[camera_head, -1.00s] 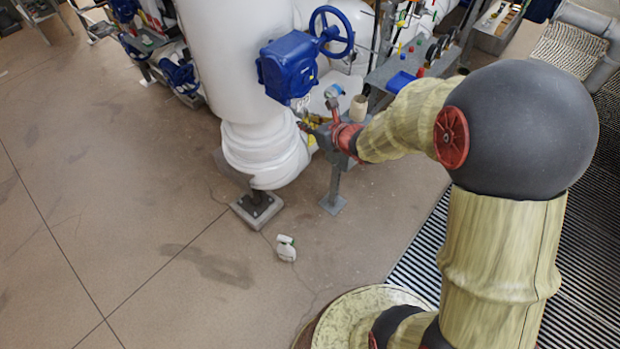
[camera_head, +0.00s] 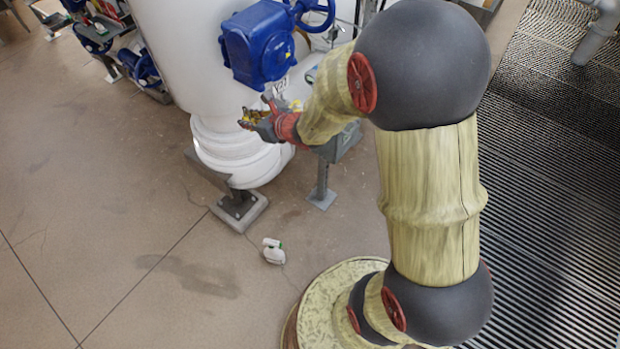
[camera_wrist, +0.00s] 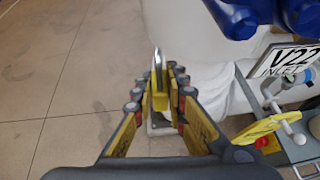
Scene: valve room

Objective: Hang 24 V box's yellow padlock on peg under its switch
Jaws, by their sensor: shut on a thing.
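A yellow padlock (camera_wrist: 160,100) with a silver shackle is between the fingertips of my gripper (camera_wrist: 159,103) in the wrist view, shackle pointing up in the picture. My gripper is shut on it. In the head view my gripper (camera_head: 258,119) is in front of the white pipe, just below the blue actuator; the padlock there is too small to tell from the yellow finger parts. I cannot make out the 24 V box, its switch or the peg in either view.
A blue valve actuator (camera_head: 262,45) overhangs close above my gripper. A white pipe (camera_head: 237,150) stands behind it. A grey stand (camera_head: 322,190) is to the right. A V22 inlet sign (camera_wrist: 290,60) and a yellow part (camera_wrist: 264,128) are at right. A white bottle (camera_head: 273,252) lies on open floor.

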